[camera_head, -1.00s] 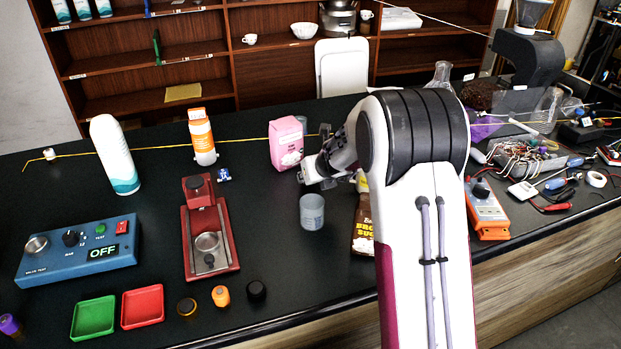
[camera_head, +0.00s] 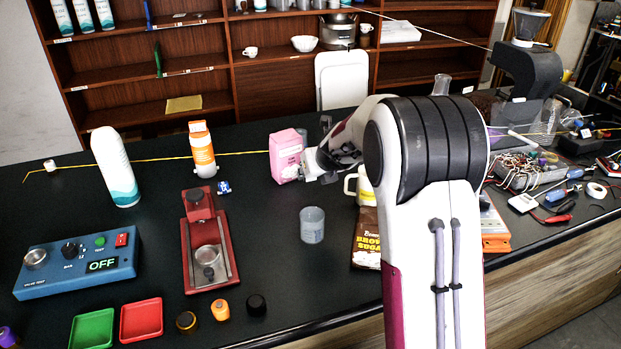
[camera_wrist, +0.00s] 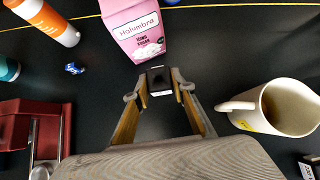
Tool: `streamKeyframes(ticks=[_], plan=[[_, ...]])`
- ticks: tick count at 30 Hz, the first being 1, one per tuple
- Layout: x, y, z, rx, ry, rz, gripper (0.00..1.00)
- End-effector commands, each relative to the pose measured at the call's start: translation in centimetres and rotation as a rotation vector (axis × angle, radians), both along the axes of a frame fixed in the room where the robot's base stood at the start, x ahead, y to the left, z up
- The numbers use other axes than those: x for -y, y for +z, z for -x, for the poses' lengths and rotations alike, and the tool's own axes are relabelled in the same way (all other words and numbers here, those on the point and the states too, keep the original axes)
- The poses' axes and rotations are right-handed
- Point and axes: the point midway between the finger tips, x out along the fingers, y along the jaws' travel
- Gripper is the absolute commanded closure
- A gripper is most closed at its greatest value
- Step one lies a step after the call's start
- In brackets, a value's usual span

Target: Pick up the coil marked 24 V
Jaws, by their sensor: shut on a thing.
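My gripper (camera_wrist: 159,88) is shut on a small black block (camera_wrist: 159,77) with a pale lower edge, likely a coil; I cannot read any marking on it. In the head view my gripper (camera_head: 305,171) is low over the dark bench, just right of the pink sugar packet (camera_head: 286,156), and its fingertips are too small to make out. A small blue part (camera_head: 224,187) lies on the bench left of the packet. It also shows in the wrist view (camera_wrist: 75,69), and no marking is legible on it.
The sugar packet (camera_wrist: 133,28) stands just beyond the fingertips. A cream mug (camera_wrist: 287,108) is close on the right. The bench between stand and beaker is clear.

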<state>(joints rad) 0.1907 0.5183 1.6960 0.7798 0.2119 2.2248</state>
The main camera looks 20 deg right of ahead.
Motion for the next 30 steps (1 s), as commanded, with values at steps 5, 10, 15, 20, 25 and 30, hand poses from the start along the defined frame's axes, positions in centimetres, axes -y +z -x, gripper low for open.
streamKeyframes(ticks=[5, 10, 15, 20, 25, 30], plan=[[0.0, 1.7, 0.0, 0.002, 0.001, 0.001, 0.99], [0.0, 3.9, -0.1, 0.004, 0.001, 0.002, 0.99], [0.0, 6.3, 0.0, 0.004, 0.0, 0.003, 0.99], [0.1, 8.8, 0.0, 0.002, -0.001, 0.003, 0.99], [0.1, 10.4, 0.0, 0.002, -0.001, 0.001, 0.99], [0.1, 11.1, 0.0, 0.0, -0.001, 0.001, 0.99]])
